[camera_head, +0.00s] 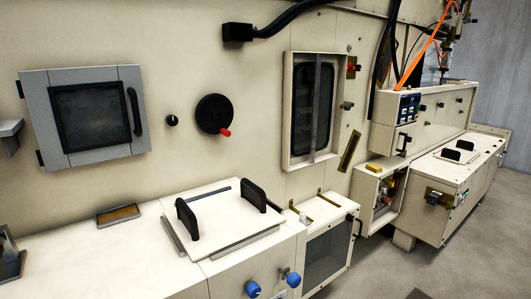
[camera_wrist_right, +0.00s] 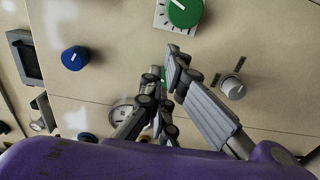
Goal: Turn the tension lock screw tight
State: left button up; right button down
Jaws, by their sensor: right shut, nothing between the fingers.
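My right gripper (camera_wrist_right: 166,68) is in the wrist view, its grey fingers shut with nothing held, in front of a cream panel. A grey knob (camera_wrist_right: 233,88) with a pale pointer line is to the right of the fingers, apart from them. A green knob (camera_wrist_right: 184,10) on a white dial plate is above the fingertips, and a blue knob (camera_wrist_right: 75,58) is to the left. Which of these, if any, is the tension lock screw, I cannot tell. Neither gripper shows in the head view.
A round gauge (camera_wrist_right: 122,114) is partly hidden behind the fingers. The head view shows a machine wall with a red-handled black wheel (camera_head: 214,114), a grey-framed window door (camera_head: 84,115), a black-handled lid (camera_head: 221,215) and blue knobs (camera_head: 253,289). Open floor lies at right.

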jog(key=b+x, duration=0.1)
jog(key=x, duration=0.2)
jog(key=shift+w+a+r, duration=0.1)
jog(key=shift+w+a, duration=0.05)
jog(key=shift+w, duration=0.2)
jog(key=shift+w+r, duration=0.1)
jog(key=shift+r, duration=0.15)
jog(key=shift+a, duration=0.25)
jog(key=shift+f+b, duration=0.3)
jog(key=shift+f, duration=0.05)
notch_tip(320, 180, down, 2)
jog(key=shift+a+f+b, duration=0.1)
jog(key=shift+f+b, duration=0.1)
jog(key=shift+b, duration=0.6)
jog(key=shift+s+f, duration=0.1)
jog(key=shift+s, duration=0.1)
